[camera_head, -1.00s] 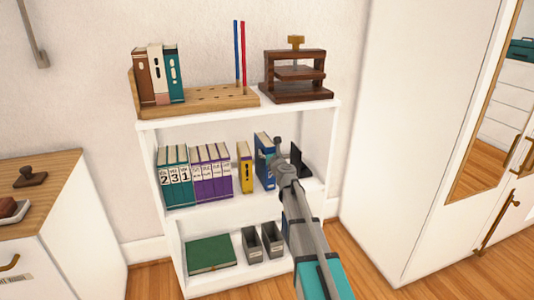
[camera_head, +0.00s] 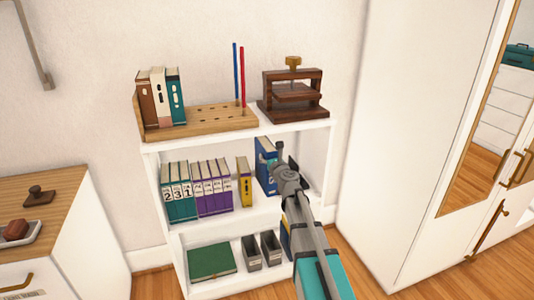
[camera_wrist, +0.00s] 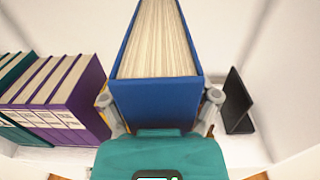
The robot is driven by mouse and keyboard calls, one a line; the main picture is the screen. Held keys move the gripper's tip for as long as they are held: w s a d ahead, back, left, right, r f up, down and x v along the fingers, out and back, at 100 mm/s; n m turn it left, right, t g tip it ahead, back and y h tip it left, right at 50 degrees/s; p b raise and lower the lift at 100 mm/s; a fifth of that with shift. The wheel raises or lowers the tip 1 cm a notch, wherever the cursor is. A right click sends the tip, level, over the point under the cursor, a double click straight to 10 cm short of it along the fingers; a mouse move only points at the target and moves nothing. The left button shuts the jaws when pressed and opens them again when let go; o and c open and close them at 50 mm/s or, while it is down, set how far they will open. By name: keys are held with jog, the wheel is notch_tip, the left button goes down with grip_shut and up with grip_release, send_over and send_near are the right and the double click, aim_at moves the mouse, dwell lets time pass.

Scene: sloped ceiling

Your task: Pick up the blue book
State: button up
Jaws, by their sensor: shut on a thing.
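The blue book (camera_head: 264,166) stands upright on the middle shelf level of the white bookcase (camera_head: 212,226), right of a yellow book (camera_head: 244,182). My gripper (camera_head: 281,165) is at its right front in the head view. In the wrist view, the blue book (camera_wrist: 157,95) fills the middle, with its page edges on top and its cover spine towards me. The fingers of my gripper (camera_wrist: 158,100) press on both sides of it. The arm hides part of the book in the head view. I cannot tell whether its base touches the shelf.
Purple books (camera_head: 212,190) and teal books (camera_head: 178,192) stand to the left. A black bookend (camera_wrist: 236,102) is close on the right. Above, the top shelf carries a wooden rack (camera_head: 210,118) and a wooden press (camera_head: 293,95). A white wardrobe (camera_head: 400,130) stands to the right.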

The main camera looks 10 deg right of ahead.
aim_at(269, 153)
jog(key=s+r+p, duration=0.1)
jog(key=s, duration=0.1)
jog(key=s+r+p, duration=0.1)
jog(key=s, duration=0.2)
jog(key=s+r, duration=0.1)
jog(key=s, duration=0.2)
jog(key=shift+a+r+p, duration=0.25)
jog(key=shift+p, duration=0.15)
dwell(0.3)
